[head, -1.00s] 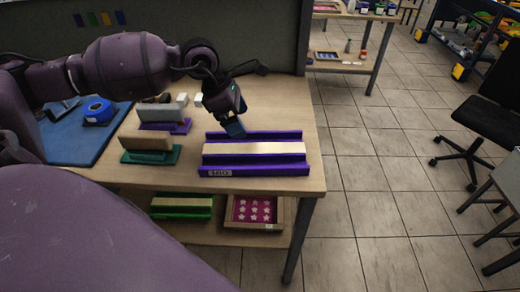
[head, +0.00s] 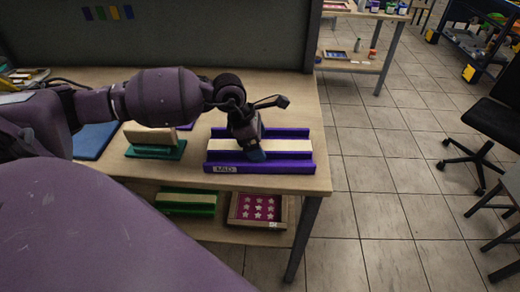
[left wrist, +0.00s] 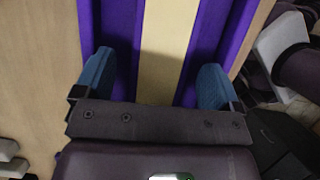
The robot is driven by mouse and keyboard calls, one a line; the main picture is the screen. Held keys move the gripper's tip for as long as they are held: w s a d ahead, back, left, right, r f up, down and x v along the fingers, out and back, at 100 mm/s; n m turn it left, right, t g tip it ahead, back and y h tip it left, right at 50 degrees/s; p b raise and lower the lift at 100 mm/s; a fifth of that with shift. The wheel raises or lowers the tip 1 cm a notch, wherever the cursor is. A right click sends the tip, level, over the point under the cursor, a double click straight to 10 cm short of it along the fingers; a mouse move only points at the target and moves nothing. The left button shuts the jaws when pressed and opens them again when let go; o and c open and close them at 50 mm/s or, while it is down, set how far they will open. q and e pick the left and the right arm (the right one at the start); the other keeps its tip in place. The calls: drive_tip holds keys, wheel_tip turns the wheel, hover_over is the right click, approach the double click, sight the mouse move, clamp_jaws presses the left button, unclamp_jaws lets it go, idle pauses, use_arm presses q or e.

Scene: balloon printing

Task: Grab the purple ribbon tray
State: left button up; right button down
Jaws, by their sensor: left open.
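The purple ribbon tray (head: 290,163) lies on the wooden table near its right end, with a pale strip (head: 300,147) along its middle and a label on its front side. My left gripper (head: 252,152) is over the tray, left of its middle, pointing down. In the left wrist view, its two blue fingertips (left wrist: 155,82) are open and stand apart on either side of the pale strip (left wrist: 167,45), over the purple channels (left wrist: 209,35). I cannot tell whether the fingers touch the tray. My right gripper is not in view.
A lower shelf holds a green tray (head: 187,203) and a box of pink star pieces (head: 258,209). The table's right edge is close to the purple tray.

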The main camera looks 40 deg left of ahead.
use_arm(q)
drive_tip(key=shift+d+f, duration=0.1)
drive_tip(key=shift+f, duration=0.15)
drive_tip(key=shift+c, duration=0.4)
drive_tip(key=c, duration=1)
drive_tip(key=shift+c, duration=0.6)
drive_tip(key=shift+w+r, duration=0.1)
drive_tip(key=shift+r, duration=0.1)
